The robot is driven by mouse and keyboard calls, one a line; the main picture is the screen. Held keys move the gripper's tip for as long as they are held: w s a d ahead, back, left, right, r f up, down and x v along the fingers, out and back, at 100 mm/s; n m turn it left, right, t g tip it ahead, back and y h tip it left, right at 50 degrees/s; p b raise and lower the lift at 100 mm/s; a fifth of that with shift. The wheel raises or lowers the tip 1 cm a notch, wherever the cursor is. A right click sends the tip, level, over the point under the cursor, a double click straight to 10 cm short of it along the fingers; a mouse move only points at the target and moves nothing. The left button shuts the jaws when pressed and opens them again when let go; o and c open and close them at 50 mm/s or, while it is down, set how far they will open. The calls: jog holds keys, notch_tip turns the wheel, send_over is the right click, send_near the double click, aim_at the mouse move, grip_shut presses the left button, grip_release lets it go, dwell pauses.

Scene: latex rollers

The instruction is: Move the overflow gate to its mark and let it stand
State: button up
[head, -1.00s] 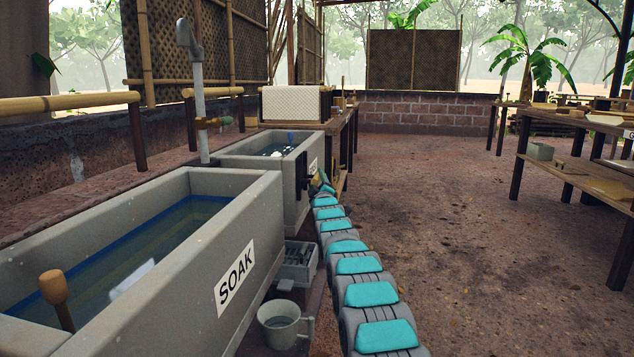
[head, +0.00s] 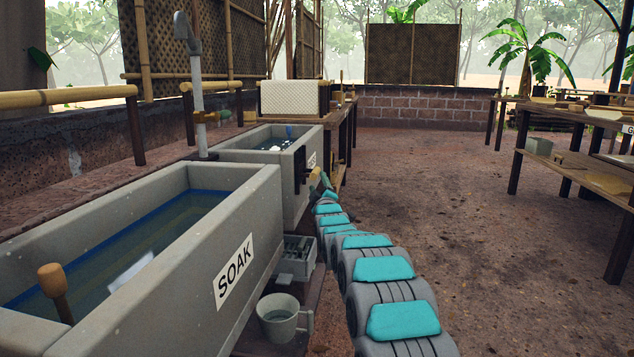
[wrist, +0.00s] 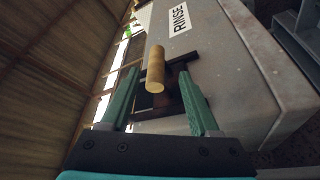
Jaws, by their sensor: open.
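The overflow gate (head: 301,170) is a dark frame on the near end of the grey RINSE tank (head: 262,152), with a round wooden handle (head: 314,174) sticking out. In the head view, my gripper (head: 326,184) is small, just below and right of the handle. I cannot make out the mark.
The SOAK tank (head: 235,225) stands nearest, with a wooden-handled tool (head: 53,290) in it. A wooden table (head: 338,140) stands beyond; shelves (head: 580,165) are at right. The middle floor is clear.

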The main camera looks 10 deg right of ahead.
jog(key=shift+v, duration=0.8)
jog(key=s+f+m+g+p, duration=0.2)
jog(key=s+g, duration=0.5)
jog(key=s, duration=1.8)
jog(key=s+f+m+g+p, duration=0.3)
jog(key=s+f+m+g, duration=0.2)
jog(key=s, duration=2)
jog(key=s+f+m+g+p, duration=0.2)
jog(key=s+g, duration=0.8)
jog(key=s, duration=1.5)
jog(key=f+m, duration=0.1)
jog(key=m, duration=0.1)
jog(key=shift+s+a+f+m, duration=0.15)
jog(key=shift+s+f+m, duration=0.1)
jog(key=shift+f+m, duration=0.15)
